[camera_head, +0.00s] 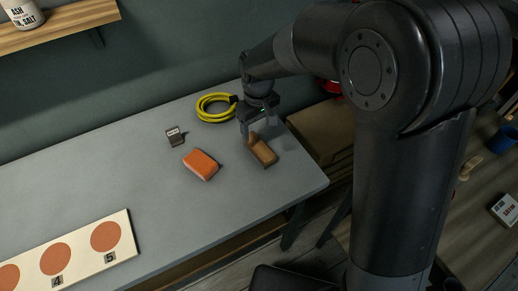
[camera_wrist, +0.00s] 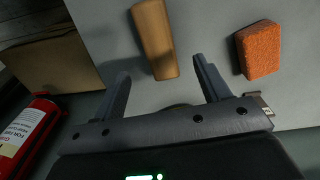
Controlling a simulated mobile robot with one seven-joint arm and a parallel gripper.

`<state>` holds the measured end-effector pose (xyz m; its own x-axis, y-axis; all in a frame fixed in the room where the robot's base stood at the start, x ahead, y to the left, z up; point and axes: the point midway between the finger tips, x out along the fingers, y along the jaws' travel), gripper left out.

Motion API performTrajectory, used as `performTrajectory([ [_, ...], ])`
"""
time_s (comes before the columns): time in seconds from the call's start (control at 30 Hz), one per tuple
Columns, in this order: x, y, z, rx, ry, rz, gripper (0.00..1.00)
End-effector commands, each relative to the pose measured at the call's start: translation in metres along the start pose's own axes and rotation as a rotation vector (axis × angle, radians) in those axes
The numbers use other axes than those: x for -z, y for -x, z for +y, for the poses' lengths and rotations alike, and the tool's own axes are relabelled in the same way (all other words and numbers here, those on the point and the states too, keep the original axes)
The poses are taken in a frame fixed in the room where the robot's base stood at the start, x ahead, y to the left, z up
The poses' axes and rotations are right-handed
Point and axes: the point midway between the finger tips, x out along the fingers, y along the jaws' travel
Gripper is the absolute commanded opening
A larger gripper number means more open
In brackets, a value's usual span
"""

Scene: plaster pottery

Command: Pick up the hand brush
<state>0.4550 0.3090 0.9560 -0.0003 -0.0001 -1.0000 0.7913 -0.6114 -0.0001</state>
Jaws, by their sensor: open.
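The hand brush (camera_head: 264,153) is a brown wooden block lying near the right end of the grey table. In the wrist view the brush (camera_wrist: 155,38) points up and away, with its near end between my two fingertips. My gripper (camera_head: 256,130) is open and empty, just behind the brush in the head view. In the wrist view my gripper (camera_wrist: 161,68) has one finger on each side of the brush's near end, with gaps on both sides. I cannot tell how high the fingertips are above the table. Any bristles are hidden.
An orange sponge (camera_head: 201,164) lies left of the brush. A small labelled block (camera_head: 175,137) and a yellow coiled hose (camera_head: 203,113) are nearby. A board with orange discs (camera_head: 126,246) lies front left. A cardboard box (camera_wrist: 45,65) and red extinguisher (camera_wrist: 25,130) are beyond the table edge.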

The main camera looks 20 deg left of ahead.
Motion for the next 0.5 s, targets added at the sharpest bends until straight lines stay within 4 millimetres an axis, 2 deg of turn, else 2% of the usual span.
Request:
performTrajectory([
  [0.1,-0.001,-0.021,-0.001,0.001,0.000,-0.003,0.69],
  [0.37,-0.001,-0.043,0.000,0.000,-0.002,-0.002,0.69],
  [0.5,-0.001,-0.064,0.001,0.001,-0.002,-0.003,0.69],
])
